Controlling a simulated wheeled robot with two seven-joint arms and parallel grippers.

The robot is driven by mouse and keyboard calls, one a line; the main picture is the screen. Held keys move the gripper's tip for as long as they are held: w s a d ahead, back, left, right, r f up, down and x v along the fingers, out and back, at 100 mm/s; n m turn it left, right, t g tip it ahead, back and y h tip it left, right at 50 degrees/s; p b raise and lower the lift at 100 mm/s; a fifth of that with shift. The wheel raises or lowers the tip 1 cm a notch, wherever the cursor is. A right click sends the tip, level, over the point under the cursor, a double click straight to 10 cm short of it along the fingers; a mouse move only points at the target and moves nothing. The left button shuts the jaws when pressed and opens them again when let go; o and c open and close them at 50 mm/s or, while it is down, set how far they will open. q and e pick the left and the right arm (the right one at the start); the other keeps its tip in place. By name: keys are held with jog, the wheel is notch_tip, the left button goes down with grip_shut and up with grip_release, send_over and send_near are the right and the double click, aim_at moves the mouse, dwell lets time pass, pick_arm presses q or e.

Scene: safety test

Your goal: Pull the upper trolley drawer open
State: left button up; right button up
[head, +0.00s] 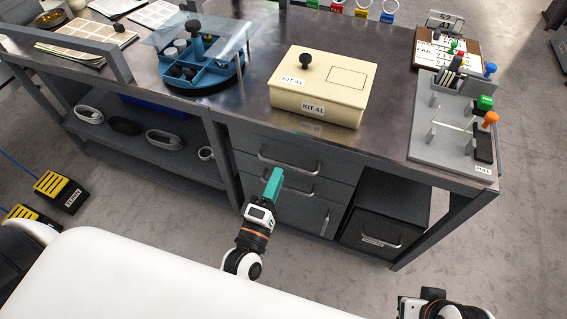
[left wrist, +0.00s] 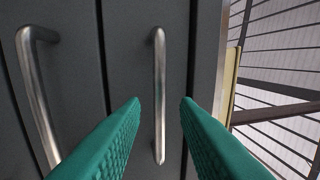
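The trolley's upper drawer (head: 252,147) is a dark grey front with a bar handle (head: 290,162), and it looks shut. A second drawer with a similar handle lies below it. My left gripper (head: 275,173) has teal fingers and is at the drawer fronts. In the left wrist view its fingers are open, with the upper drawer's handle (left wrist: 159,95) showing in the gap between the fingertips. I cannot tell whether the fingertips reach past the bar. The second handle (left wrist: 38,100) is left of the fingers there. Part of my right arm's end shows at the lower right; its fingers are not visible.
A cream KIT 41 box (head: 318,88) stands on the bench top (head: 385,100) above the drawers. A blue divided tray (head: 205,68) and a grey board with coloured knobs (head: 450,150) flank it. A dark bin (head: 372,232) sits right of the drawers.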

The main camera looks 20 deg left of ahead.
aim_at(283, 163)
pick_arm(q)
jog(key=w, duration=0.2)
jog(key=w+r, duration=0.1)
jog(key=w, duration=0.1)
jog(key=shift+w, duration=0.4)
grip_shut()
